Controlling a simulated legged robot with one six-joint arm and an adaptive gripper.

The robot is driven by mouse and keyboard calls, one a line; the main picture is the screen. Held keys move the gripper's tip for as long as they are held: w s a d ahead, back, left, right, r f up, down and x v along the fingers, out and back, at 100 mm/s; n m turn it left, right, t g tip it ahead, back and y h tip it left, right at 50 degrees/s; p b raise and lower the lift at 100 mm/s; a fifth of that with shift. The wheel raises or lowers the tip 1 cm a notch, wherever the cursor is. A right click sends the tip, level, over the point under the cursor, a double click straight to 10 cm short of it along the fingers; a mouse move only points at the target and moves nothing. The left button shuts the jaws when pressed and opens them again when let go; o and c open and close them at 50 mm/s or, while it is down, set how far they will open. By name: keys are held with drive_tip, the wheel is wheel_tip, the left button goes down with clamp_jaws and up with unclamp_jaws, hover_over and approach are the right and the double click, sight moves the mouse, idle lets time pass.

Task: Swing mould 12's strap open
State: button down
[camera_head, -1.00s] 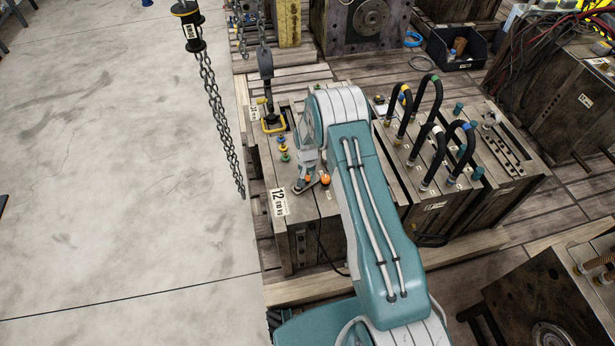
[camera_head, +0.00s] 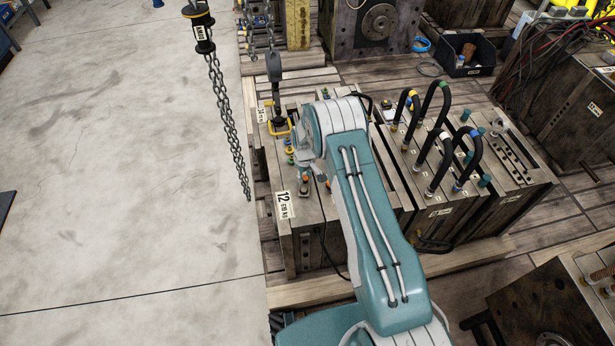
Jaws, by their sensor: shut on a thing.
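Mould 12 (camera_head: 308,245) is a grey-brown steel block on the pallet, with a white label (camera_head: 284,205) reading 12 on its near left corner. My gripper (camera_head: 305,182) is low over its top face, left of my teal and white forearm. The fingers are small and partly covered by my wrist. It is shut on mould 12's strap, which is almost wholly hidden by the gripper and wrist. A small orange part (camera_head: 328,185) shows just right of the fingers. How far the strap is turned cannot be told.
A chain (camera_head: 228,120) hangs left of the mould. A hook and yellow shackle (camera_head: 278,126) stand behind the gripper. Black hoses (camera_head: 437,135) loop up from the moulds at the right. The concrete floor (camera_head: 110,180) at left is clear.

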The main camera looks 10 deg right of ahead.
drive_tip(key=shift+a+f+n, duration=0.1)
drive_tip(key=shift+a+n, duration=0.2)
drive_tip(key=shift+n, duration=0.6)
drive_tip(key=shift+a+n, duration=0.3)
drive_tip(key=shift+n, duration=0.6)
drive_tip(key=shift+c, duration=2.1)
unclamp_jaws()
drive_tip(key=shift+w, duration=0.1)
wheel_tip(320, 180, up, 12)
drive_tip(key=shift+a, duration=0.1)
